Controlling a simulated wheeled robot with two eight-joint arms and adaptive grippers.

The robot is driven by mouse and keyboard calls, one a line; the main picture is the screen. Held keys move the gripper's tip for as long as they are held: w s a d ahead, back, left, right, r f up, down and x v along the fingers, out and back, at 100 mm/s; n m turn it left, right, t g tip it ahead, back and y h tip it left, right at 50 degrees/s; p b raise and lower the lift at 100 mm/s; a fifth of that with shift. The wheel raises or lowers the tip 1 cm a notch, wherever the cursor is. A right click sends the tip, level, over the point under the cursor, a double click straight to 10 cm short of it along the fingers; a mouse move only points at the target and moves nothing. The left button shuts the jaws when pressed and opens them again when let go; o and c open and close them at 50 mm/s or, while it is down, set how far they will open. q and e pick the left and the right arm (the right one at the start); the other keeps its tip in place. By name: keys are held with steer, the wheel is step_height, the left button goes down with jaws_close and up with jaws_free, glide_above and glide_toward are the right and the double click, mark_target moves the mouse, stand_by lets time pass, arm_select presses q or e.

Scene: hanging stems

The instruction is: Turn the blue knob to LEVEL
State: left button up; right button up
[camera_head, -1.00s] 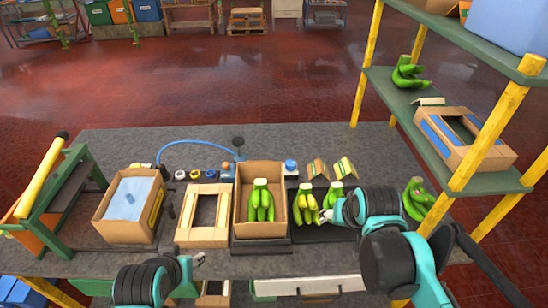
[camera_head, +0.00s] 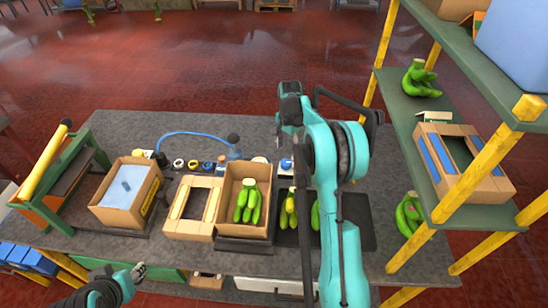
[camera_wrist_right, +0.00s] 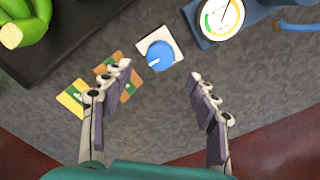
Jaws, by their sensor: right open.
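The blue knob (camera_wrist_right: 160,56) sits on a white square plate (camera_wrist_right: 172,37) on the grey bench. A short white mark on the knob points to the lower left in the right wrist view. I cannot read any LEVEL label. In the head view the knob (camera_head: 286,163) shows just below my right gripper (camera_head: 287,140), partly crowded by the arm. In the right wrist view my right gripper (camera_wrist_right: 160,72) is open, its fingers on either side of the knob and apart from it. My left gripper (camera_head: 138,271) is low at the bench's front edge; its jaws are too small to judge.
A round gauge (camera_wrist_right: 222,18) stands right of the knob in the wrist view. Two small cards (camera_wrist_right: 120,78) lie to its left. Green bananas (camera_wrist_right: 22,22) lie on a dark tray nearby. A box of bananas (camera_head: 223,222) and a shelf (camera_head: 412,112) flank my right arm.

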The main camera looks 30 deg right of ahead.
mark_target(286, 162)
steer(key=shift+f, duration=0.45)
step_height(286, 162, down, 7)
steer(key=shift+r+b, duration=0.1)
steer(key=shift+b, duration=0.65)
steer(key=c, duration=1.2)
